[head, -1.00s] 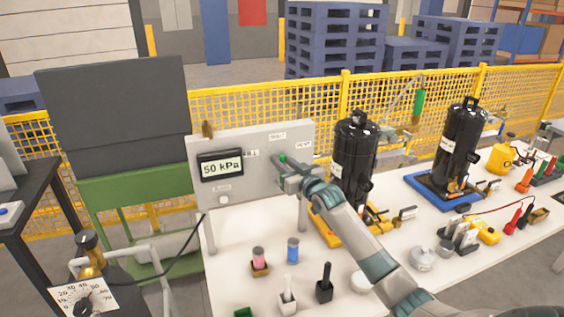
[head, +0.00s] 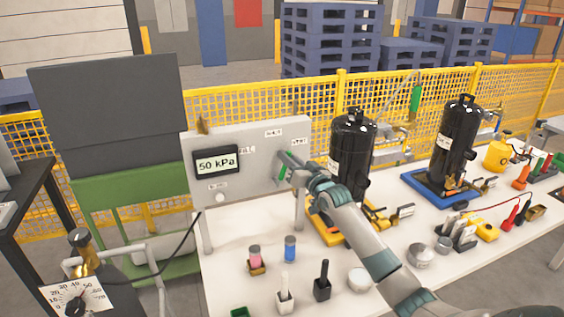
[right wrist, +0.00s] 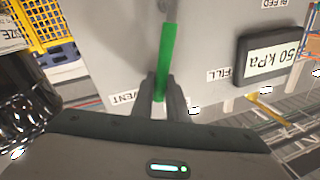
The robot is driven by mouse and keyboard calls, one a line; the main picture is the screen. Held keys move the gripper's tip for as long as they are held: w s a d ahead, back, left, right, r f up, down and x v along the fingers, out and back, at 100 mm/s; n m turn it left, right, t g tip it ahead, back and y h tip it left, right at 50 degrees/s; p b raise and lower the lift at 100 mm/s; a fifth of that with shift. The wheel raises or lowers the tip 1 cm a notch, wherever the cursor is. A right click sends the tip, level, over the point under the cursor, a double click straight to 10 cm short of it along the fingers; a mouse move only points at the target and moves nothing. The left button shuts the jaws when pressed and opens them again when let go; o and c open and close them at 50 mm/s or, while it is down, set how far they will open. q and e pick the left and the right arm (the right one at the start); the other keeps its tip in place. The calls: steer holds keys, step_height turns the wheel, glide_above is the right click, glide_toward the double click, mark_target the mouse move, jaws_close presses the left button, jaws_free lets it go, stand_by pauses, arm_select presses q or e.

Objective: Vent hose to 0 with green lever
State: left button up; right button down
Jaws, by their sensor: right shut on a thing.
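The green lever (head: 283,174) is on the front of a grey panel (head: 240,187). My right gripper (head: 287,163) is at the panel's right part, shut on the lever. In the right wrist view the lever (right wrist: 167,45) runs down between the two fingers (right wrist: 163,95), its lower end between the VENT label (right wrist: 123,97) and the FILL label (right wrist: 222,74), nearer VENT. The pressure display (head: 216,163) reads 50 kPa; it also shows upside down in the right wrist view (right wrist: 276,58). The hose cannot be made out for certain. My left gripper is not in view.
Black cylinders stand on a yellow tray (head: 332,232) and a blue tray (head: 425,192) right of the panel. Small tools and cups crowd the white table (head: 245,285). A dial gauge (head: 85,298) is at lower left. A yellow mesh fence (head: 245,103) runs behind.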

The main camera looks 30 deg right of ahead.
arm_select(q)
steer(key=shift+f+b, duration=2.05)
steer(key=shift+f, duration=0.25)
arm_select(e)
steer(key=shift+s+d+f+m+t+h, duration=0.2)
steer(key=shift+d+f+m, duration=0.45)
steer(key=shift+m, duration=0.5)
steer(key=shift+s+d+f+m+t+h, duration=0.15)
steer(key=shift+d+f+m, duration=0.25)
steer(key=shift+d+m, duration=0.65)
steer(key=shift+s+d+f+m+t+h, duration=0.15)
steer(key=shift+d+f+m, duration=0.45)
steer(key=shift+m, duration=0.7)
steer(key=c, duration=1.7)
jaws_free()
steer(key=shift+c, duration=0.2)
steer(key=shift+s, duration=0.15)
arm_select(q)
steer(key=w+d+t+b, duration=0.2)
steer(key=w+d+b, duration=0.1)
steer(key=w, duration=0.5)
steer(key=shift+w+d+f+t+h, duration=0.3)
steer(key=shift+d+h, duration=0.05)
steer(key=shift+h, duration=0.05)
arm_select(e)
steer(key=s+a+f, duration=0.2)
steer(key=s, duration=1.5)
steer(key=shift+f, duration=0.25)
